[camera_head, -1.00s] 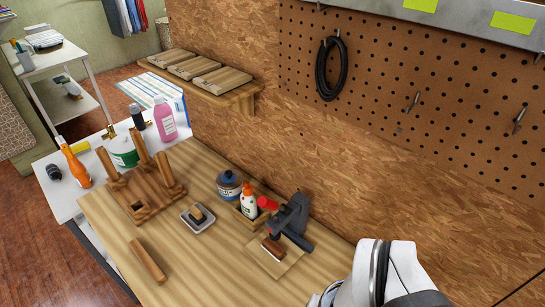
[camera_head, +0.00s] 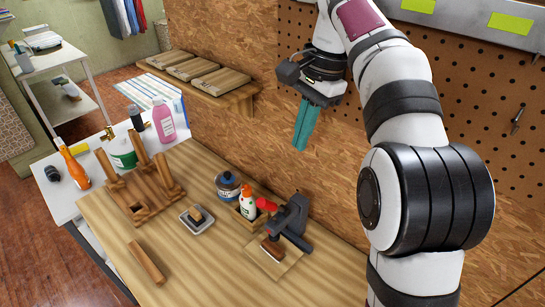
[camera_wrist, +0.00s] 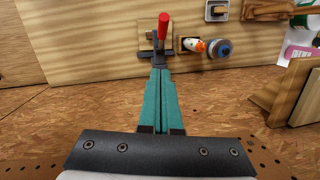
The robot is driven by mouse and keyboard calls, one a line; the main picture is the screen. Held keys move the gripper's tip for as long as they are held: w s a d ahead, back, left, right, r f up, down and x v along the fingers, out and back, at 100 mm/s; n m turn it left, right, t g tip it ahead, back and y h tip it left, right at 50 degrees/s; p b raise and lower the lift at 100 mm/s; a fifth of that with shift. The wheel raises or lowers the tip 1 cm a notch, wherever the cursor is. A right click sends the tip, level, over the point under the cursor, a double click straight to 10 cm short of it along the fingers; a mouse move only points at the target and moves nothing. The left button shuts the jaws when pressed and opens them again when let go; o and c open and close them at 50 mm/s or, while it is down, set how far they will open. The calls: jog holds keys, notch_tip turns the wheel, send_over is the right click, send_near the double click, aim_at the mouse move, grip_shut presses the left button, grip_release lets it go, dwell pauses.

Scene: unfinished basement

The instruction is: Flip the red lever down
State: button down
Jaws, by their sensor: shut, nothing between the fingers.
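The red lever (camera_head: 266,204) is the handle on top of a dark grey press or clamp (camera_head: 292,217) that stands on a wooden board (camera_head: 272,262) on the workbench. The lever also shows in the wrist view (camera_wrist: 163,27), at the top centre, beyond my fingertips. My gripper (camera_head: 300,146) has teal fingers and hangs in the air above and behind the press, close to the wall. The fingers are together and empty, and they also show in the wrist view (camera_wrist: 160,75). They appear apart from the lever.
A small tray (camera_head: 198,226), a wooden rack (camera_head: 135,208) and a wooden block (camera_head: 146,263) lie further left. The pegboard wall (camera_head: 470,90) is close behind my arm.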

send_over(272, 202)
jog(key=w+d, duration=0.2)
jog(key=d, duration=0.2)
notch_tip(272, 202, down, 10)
jog(key=shift+s+a+f, duration=0.35)
jog(key=shift+a+f, duration=0.05)
jog(key=shift+a, duration=0.2)
jog(key=shift+s+a+f, duration=0.3)
jog(key=shift+a+f, duration=0.05)
jog(key=shift+a, duration=0.2)
jog(key=shift+s+a+f, duration=0.25)
jog(key=shift+a+f, duration=0.15)
jog(key=shift+a, duration=0.1)
